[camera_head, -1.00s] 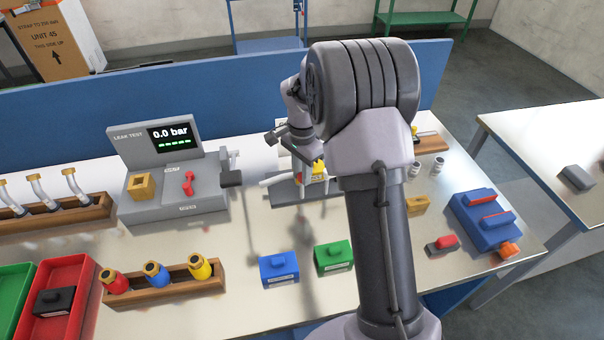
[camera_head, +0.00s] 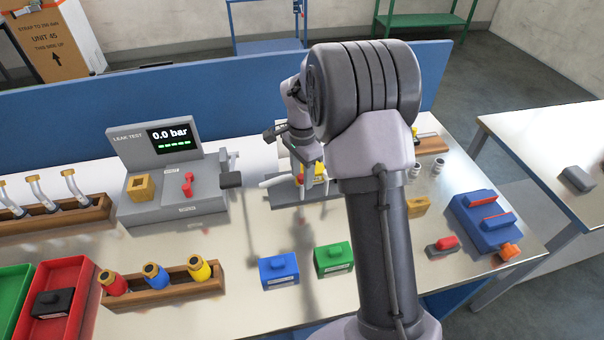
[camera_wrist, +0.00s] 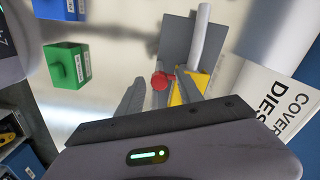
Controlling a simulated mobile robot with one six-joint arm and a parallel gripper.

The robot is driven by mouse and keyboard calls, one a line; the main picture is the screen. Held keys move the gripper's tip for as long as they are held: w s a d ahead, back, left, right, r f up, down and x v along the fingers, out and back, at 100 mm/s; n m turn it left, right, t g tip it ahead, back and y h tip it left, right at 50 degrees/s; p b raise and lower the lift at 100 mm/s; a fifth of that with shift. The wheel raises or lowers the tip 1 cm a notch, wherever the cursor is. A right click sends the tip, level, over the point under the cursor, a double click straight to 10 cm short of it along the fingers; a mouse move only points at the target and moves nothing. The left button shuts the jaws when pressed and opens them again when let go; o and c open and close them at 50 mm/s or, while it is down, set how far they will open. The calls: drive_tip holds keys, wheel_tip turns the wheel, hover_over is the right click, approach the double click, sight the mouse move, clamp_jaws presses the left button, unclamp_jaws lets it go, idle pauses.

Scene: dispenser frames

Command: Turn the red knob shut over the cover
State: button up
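The red knob (camera_wrist: 162,82) shows in the wrist view beside a yellow part (camera_wrist: 188,90), in front of a grey plate and a pale tube. My gripper (camera_wrist: 163,95) is open, with its two grey fingers apart. In the picture the knob lies between the fingertips; I cannot tell whether they touch it. In the head view the yellow part (camera_head: 319,171) shows under my wrist, and my arm hides most of the knob and fingers. A white sheet (camera_wrist: 283,98) with partly legible "COVER" lettering lies right of the fingers in the wrist view.
A leak tester (camera_head: 172,205) with a red lever (camera_head: 187,183) reads 0.0 bar, left of my wrist. A blue block (camera_head: 278,270) and a green block (camera_head: 333,260) stand in front. A blue fixture (camera_head: 484,222) stands at right.

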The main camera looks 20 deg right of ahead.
sight(302, 176)
wheel_tip(302, 176, up, 18)
drive_tip(key=p, duration=0.5)
drive_tip(key=shift+f+p, duration=0.25)
drive_tip(key=shift+p, duration=0.05)
drive_tip(key=s+a+r+n+t+y+b, duration=0.1)
drive_tip(key=s+a+r+n+t+b, duration=0.15)
drive_tip(key=s+a+n, duration=0.4)
drive_tip(key=s+a+r+n+t+b, duration=0.1)
drive_tip(key=s+a+b, duration=0.3)
drive_tip(key=s, duration=0.6)
drive_tip(key=s+a+f+n+t+b, duration=0.1)
drive_tip(key=s+a+f+n, duration=0.1)
drive_tip(key=s, duration=0.3)
drive_tip(key=s+a+f+n+t+y+b, duration=0.1)
drive_tip(key=s+a+f+n, duration=0.1)
drive_tip(key=s, duration=0.3)
drive_tip(key=shift+s+f+b, duration=0.35)
drive_tip(key=shift+f+b, duration=0.05)
drive_tip(key=shift+f, duration=0.5)
drive_tip(key=shift+a, duration=0.1)
